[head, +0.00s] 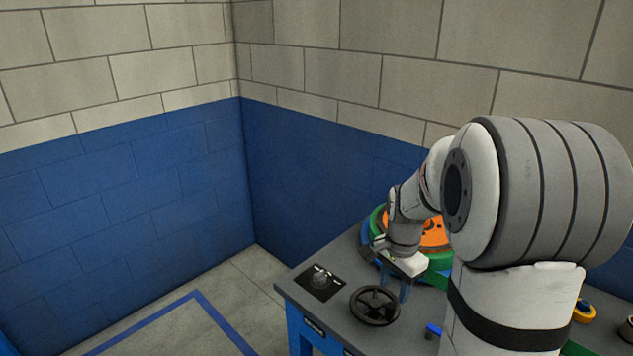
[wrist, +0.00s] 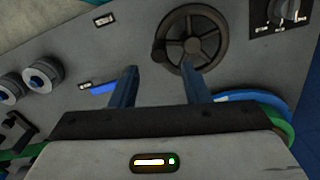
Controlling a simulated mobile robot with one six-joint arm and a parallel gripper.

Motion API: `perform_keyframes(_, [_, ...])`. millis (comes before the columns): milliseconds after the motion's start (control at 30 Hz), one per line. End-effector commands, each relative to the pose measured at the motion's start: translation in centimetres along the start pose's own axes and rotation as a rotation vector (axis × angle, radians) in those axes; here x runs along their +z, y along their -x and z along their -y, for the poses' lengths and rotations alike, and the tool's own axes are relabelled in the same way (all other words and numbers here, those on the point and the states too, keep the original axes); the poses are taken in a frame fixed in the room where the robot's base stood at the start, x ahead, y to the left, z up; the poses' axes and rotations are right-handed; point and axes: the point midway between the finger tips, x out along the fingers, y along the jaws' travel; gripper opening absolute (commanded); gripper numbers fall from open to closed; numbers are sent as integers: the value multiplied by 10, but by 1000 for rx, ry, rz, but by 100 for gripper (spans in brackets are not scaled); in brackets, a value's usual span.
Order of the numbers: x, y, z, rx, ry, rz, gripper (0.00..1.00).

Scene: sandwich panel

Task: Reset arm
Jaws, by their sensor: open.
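My gripper (head: 395,280) is over the grey table top (head: 345,262), just behind the black handwheel (head: 374,306). In the wrist view its two blue fingers (wrist: 160,88) are apart with nothing between them. The handwheel (wrist: 190,40) lies beyond the fingertips in that view, near the right finger; I cannot tell if they touch. My arm hides much of the right side of the table in the head view.
A black plate with a knob (head: 319,282) sits at the table's left corner. A round green and orange piece (head: 435,235) stands behind my gripper. A small blue item (head: 433,330) and a yellow ring (head: 584,311) are to the right. Floor left of the table is clear.

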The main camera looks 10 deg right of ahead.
Motion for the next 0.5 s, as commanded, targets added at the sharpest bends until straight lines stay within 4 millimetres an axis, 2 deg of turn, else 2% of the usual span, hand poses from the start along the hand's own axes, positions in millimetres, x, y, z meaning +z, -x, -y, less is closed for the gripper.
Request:
perform_keyframes(167, [33,28,-12,-38,196,-34,42])
perform_keyframes(300, [74,54,-34,-78,464,-82,42])
perform_keyframes(500, [125,74,-70,-121,832,-159,42])
